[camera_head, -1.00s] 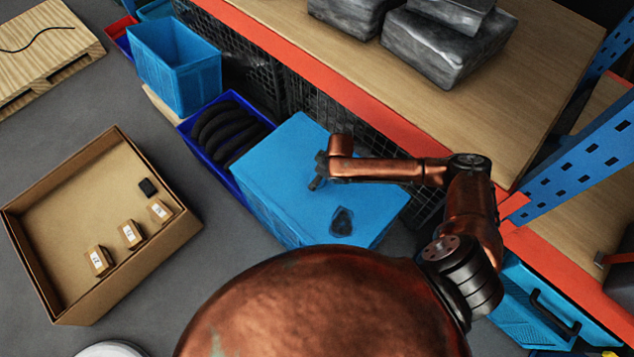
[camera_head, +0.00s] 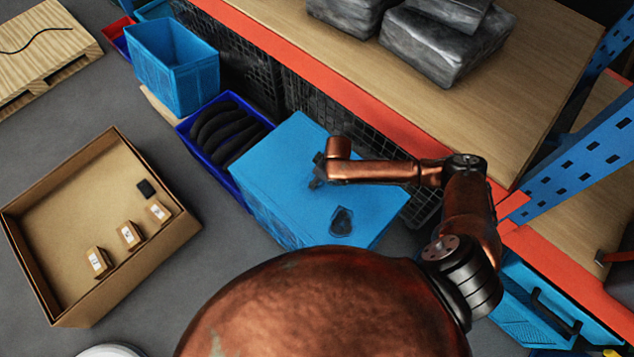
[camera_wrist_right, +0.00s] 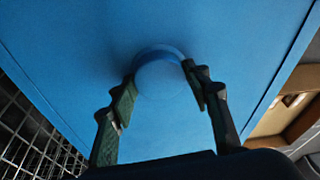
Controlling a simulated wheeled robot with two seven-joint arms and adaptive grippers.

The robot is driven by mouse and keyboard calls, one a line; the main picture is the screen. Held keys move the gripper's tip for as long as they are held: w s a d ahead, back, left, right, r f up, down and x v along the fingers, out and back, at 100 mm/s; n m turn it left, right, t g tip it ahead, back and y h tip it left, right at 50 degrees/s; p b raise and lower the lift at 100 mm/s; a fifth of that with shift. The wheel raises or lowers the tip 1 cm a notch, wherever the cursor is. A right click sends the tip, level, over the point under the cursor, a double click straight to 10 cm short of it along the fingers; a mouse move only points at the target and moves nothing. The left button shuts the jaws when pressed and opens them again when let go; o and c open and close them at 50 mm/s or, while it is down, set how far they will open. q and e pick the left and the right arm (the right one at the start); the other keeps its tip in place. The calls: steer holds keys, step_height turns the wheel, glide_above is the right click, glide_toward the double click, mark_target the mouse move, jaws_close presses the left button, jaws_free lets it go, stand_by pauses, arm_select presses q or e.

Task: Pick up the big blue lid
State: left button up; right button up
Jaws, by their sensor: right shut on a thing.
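The big blue lid (camera_head: 285,160) lies flat on top of a large blue bin (camera_head: 262,213) beside the shelf. It fills most of the right wrist view (camera_wrist_right: 235,50). A round blue knob (camera_wrist_right: 160,72) stands up from the lid. My right gripper (camera_wrist_right: 162,80) has its two dark fingers on either side of this knob, shut on it. In the head view my right gripper (camera_head: 317,178) is small and partly hidden by its wrist, low over the lid. A dark patch or small object (camera_head: 341,221) shows on the lid nearer to me. My left gripper is not in view.
A dark blue crate (camera_head: 184,128) with dark curved items adjoins the bin. A light blue crate (camera_head: 176,85) stands behind it. The shelf's orange edge (camera_head: 345,92) runs close beside the lid. An open cardboard box (camera_head: 70,200) with small boxes stands left, with bare floor between.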

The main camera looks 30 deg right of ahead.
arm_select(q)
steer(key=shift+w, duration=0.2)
arm_select(e)
steer(key=shift+c, duration=1.4)
steer(key=shift+r, duration=0.1)
steer(key=shift+w+r, duration=0.1)
steer(key=shift+r, duration=0.35)
step_height(320, 180, up, 2)
steer(key=shift+r+p, duration=0.2)
steer(key=shift+p, duration=0.4)
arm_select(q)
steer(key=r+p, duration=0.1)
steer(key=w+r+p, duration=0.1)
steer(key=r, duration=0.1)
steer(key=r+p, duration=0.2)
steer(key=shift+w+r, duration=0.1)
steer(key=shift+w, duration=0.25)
arm_select(e)
steer(key=s+a+r, duration=0.8)
steer(key=s+r, duration=0.2)
steer(key=s, duration=0.1)
steer(key=shift+a, duration=0.3)
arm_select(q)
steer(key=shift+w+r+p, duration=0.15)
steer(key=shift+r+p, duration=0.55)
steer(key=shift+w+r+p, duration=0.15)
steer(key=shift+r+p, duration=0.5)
arm_select(e)
steer(key=shift+r, duration=0.9)
